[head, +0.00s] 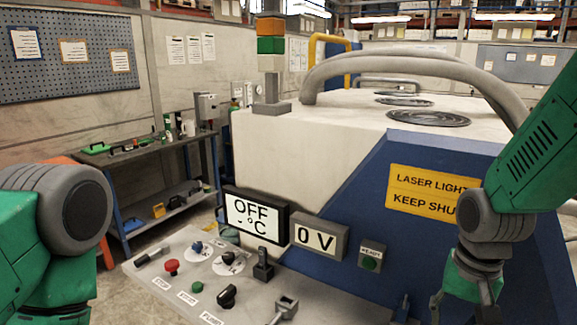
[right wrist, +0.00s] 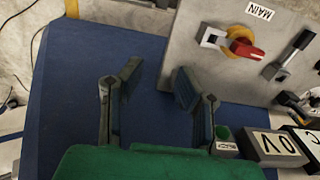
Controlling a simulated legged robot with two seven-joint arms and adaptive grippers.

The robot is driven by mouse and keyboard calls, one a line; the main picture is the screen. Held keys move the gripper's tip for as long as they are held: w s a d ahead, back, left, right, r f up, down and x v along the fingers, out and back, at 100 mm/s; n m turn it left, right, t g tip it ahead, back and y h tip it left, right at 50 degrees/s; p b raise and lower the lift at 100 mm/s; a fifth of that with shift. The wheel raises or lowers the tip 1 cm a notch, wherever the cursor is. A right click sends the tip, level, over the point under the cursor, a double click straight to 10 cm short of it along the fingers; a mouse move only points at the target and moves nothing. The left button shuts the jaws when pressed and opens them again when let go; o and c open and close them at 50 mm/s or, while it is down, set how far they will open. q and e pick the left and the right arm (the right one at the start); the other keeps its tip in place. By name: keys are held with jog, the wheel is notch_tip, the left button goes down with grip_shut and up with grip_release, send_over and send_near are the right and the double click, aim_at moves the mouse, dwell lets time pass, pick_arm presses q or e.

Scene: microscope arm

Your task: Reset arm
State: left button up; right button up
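My right arm (head: 530,140) comes in from the upper right in the head view. Its gripper (head: 462,308) hangs in front of the blue machine side, partly cut off by the lower edge. In the right wrist view the right gripper (right wrist: 155,88) has its two fingers apart, with nothing between them and the blue surface behind. My left arm (head: 60,225) shows at the left edge as a green link and grey joint; its gripper is out of view. The white and blue machine (head: 320,150) stands ahead.
The control panel (head: 150,285) carries a red button (head: 171,267), a green button (head: 197,287) and a black knob (head: 226,296). Displays read OFF (head: 254,217) and 0 V (head: 318,240). A red-handled MAIN switch (right wrist: 243,48) is right of the gripper. A workbench (head: 140,155) stands left.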

jog(key=s+f+n+b, duration=0.2)
jog(key=s+f+b, duration=0.3)
jog(key=f, duration=0.8)
jog(key=s+f+n+b, duration=0.2)
jog(key=s+f+b, duration=0.3)
jog(key=s+f, duration=0.4)
jog(key=s+f+n+b, duration=0.2)
jog(key=s+f+b, duration=0.4)
jog(key=f, duration=1.3)
jog(key=shift+s+d+f+n, duration=0.15)
jog(key=shift+s+d+n, duration=0.25)
jog(key=shift+s, duration=0.6)
